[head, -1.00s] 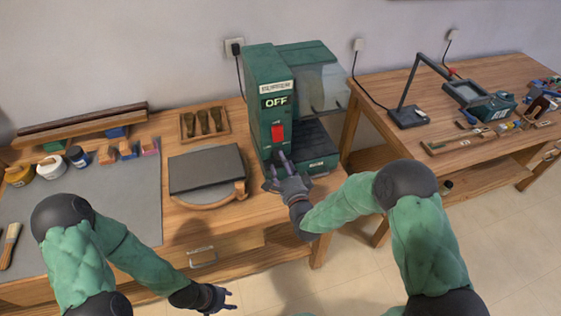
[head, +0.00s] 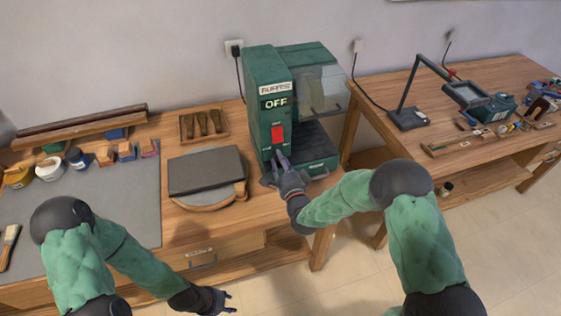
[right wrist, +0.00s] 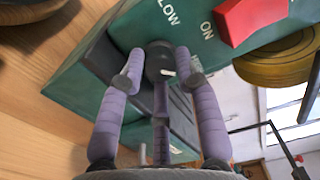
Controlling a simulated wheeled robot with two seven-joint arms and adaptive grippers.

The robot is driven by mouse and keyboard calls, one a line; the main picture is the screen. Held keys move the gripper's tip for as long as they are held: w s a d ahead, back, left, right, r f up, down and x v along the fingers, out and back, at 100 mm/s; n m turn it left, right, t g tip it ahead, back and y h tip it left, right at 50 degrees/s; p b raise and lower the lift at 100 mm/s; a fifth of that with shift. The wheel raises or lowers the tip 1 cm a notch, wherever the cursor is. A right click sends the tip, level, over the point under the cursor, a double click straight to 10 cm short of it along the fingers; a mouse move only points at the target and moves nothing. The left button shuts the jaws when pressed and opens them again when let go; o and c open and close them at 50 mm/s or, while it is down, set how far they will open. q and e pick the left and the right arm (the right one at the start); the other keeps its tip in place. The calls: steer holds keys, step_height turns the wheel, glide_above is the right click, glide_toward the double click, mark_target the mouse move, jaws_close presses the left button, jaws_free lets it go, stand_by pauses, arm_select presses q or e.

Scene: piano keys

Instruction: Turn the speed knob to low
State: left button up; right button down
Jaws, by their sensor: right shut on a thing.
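My right gripper (head: 279,159) is at the panel below the switch and hides the speed knob in the head view. In the right wrist view, the dark round speed knob (right wrist: 158,56) sits between the purple fingers of my right gripper (right wrist: 158,68), which is shut on it. A small white mark shows on the knob. The word LOW is printed near it. My left gripper (head: 219,297) is open and empty, low in front of the bench.
A second table (head: 468,132) with a lamp stands right. The floor in front is clear.

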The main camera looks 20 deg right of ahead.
steer(key=shift+n, duration=0.3)
steer(key=shift+n+b, duration=4.25)
steer(key=shift+n, duration=4.35)
steer(key=c, duration=0.9)
jaws_free()
steer(key=s, duration=0.8)
